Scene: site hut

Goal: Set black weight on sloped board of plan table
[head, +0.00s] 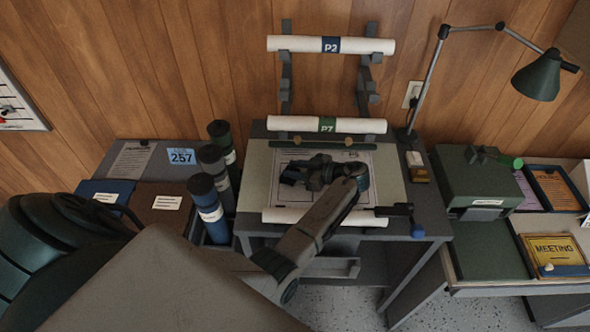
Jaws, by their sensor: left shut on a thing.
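The plan table's sloped board (257,180) is pale, with a drawing sheet (372,157) on it, and stands in the middle of the head view. My left gripper (298,175) is over the middle of the board, its fingers pointing left. It is shut on the black weight (290,178), a small dark block mostly hidden by the fingers. I cannot tell whether the weight touches the board. My right gripper is not in view.
A green bar (322,144) crosses the board's top and a paper roll (300,216) lies along its lower edge. Dark tubes (213,207) stand left. A lamp (538,76) and a green box (480,180) are at right. Rolls P2 (295,44) and P7 (295,124) are behind.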

